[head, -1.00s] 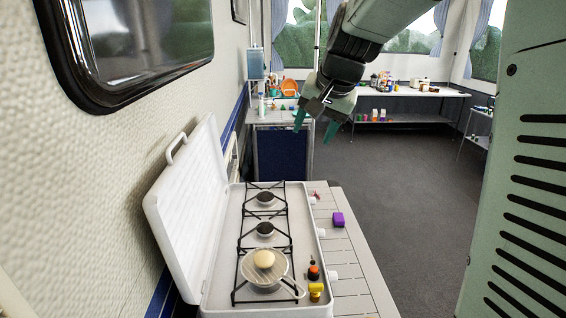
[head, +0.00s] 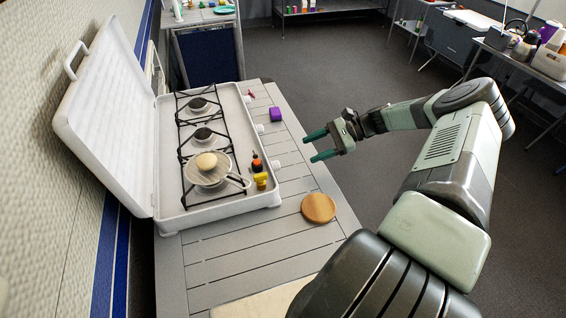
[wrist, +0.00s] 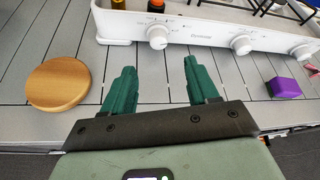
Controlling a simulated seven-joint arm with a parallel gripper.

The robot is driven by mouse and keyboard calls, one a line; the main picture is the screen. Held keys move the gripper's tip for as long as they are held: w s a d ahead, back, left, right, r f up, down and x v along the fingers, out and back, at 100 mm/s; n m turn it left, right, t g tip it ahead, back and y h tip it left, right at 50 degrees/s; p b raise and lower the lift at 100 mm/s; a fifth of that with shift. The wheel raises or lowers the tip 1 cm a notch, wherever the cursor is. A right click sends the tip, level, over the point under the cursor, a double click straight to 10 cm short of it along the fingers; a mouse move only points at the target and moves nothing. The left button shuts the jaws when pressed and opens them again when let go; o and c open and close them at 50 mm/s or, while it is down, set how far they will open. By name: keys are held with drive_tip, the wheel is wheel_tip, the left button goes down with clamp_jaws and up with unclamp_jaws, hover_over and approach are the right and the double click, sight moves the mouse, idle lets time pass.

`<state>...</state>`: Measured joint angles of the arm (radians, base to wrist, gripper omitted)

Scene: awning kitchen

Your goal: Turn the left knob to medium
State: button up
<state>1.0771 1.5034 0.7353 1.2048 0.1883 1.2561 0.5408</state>
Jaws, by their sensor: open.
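The white camping stove (head: 226,218) stands on the slatted table with its lid open. Its front panel carries white round knobs. The left knob (wrist: 158,37) shows in the wrist view above the gap between my fingers, and in the head view it is the nearest knob (head: 276,167). The middle knob (wrist: 241,44) and right knob (wrist: 304,52) are to its right. My gripper (head: 312,147) is open and empty, out in front of the stove panel and apart from the knobs. Its green fingers (wrist: 160,70) point toward the panel.
A round wooden board (head: 318,208) lies on the table near the left knob's side. A purple block (head: 276,114) lies in front of the stove farther along. Small orange and yellow bottles (head: 261,181) stand on the stove edge by a pan (head: 207,178) holding a round bun.

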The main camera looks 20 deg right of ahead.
sight(279, 165)
drive_tip(key=shift+s+f, duration=0.2)
drive_tip(key=shift+f, duration=0.15)
drive_tip(key=shift+a+f, duration=0.1)
drive_tip(key=shift+a, duration=0.05)
drive_tip(key=x, duration=1)
drive_tip(key=shift+w+a, duration=0.2)
drive_tip(key=c, duration=1)
drive_tip(key=shift+t, duration=0.3)
drive_tip(key=shift+c, duration=0.2)
